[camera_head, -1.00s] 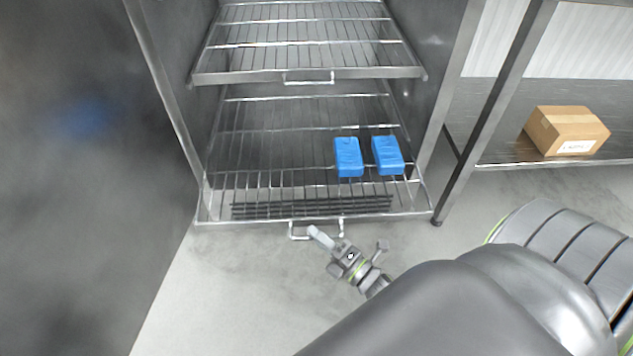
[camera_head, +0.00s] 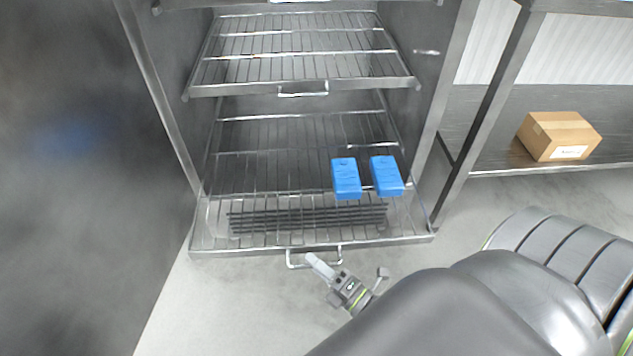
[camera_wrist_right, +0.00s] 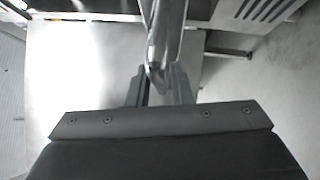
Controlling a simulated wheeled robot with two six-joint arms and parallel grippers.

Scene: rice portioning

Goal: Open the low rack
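The low rack (camera_head: 215,242) is a wire shelf in a tall metal cabinet. Its front bar stands out past the cabinet's front edge. A U-shaped handle (camera_head: 290,261) hangs at the middle of that bar. My right gripper (camera_head: 319,264) is at the right part of this handle, reaching up from below. In the right wrist view the handle (camera_wrist_right: 165,40) runs between the two fingers, which look closed on it. The exact contact is hard to see. My left gripper is in neither view.
A cabinet door (camera_head: 80,220) fills the left. A side shelf holds a cardboard box (camera_head: 558,136). The floor ahead is clear.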

